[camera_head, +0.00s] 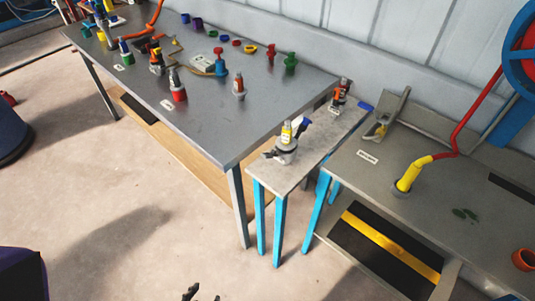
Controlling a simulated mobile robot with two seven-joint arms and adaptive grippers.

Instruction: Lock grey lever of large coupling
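A large grey coupling (285,154) stands upright on the narrow grey table in the middle. It has a yellow-labelled top (286,133), a dark blue-black lever (302,127) sticking up at its right and a dark piece (270,154) at its lower left. At this size I cannot tell which lever is the grey one or whether it is locked. Black tips of a gripper, which I take as my left (202,294), show at the bottom edge, far below and in front of the coupling, touching nothing visible. The rest of it is cut off. My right gripper is not in view.
A long grey table (270,110) at left holds several couplings and coloured caps. A smaller red-and-grey coupling (340,92) stands behind the large one. The right bench (440,205) carries a grey bracket (385,120) and a yellow hose end (410,175). The front floor is clear.

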